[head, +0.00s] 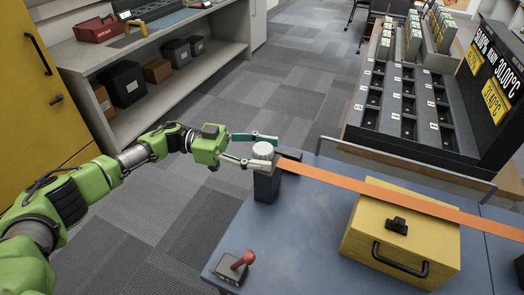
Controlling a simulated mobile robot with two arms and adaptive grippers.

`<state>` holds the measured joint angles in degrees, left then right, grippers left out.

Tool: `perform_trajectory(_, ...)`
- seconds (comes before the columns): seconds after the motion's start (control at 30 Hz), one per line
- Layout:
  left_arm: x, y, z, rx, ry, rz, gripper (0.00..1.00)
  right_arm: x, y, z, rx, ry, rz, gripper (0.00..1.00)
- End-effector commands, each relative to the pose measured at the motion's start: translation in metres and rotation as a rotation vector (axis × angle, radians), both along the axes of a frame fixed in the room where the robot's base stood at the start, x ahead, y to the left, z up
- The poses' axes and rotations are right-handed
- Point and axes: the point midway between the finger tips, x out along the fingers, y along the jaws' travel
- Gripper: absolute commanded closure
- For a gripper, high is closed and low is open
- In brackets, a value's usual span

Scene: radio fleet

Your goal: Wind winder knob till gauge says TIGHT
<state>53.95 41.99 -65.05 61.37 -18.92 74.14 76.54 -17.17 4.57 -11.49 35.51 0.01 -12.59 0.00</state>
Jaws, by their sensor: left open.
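The winder knob (263,150) is a pale, ribbed cap on top of a dark post (266,186) at the far left corner of the blue table. An orange strap (400,198) runs from the post to the right over a yellow box. My left gripper (262,151) comes in from the left with its fingers apart, one behind the knob and one in front of it. I cannot tell whether the fingers touch it. My right gripper is not in view. No gauge reading TIGHT can be made out.
The blue table (290,235) holds a yellow box (402,236) with a black handle and latch. A small base with a red-knobbed lever (234,266) stands at the front left. A rack of dark slots (403,110) and a display panel (494,75) stand behind.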

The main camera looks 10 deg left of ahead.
Motion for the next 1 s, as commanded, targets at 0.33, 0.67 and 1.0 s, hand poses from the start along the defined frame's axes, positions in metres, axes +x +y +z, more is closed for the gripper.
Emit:
perform_trajectory(0.33,0.001,0.045,-0.001,0.002,0.001,0.005,0.48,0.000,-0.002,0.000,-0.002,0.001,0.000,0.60)
perform_trajectory(0.67,0.001,0.106,-0.001,0.001,0.000,0.003,0.48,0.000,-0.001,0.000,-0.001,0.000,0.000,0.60)
perform_trajectory(1.0,0.000,0.120,0.000,0.000,0.000,0.000,0.48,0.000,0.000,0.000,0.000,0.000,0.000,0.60)
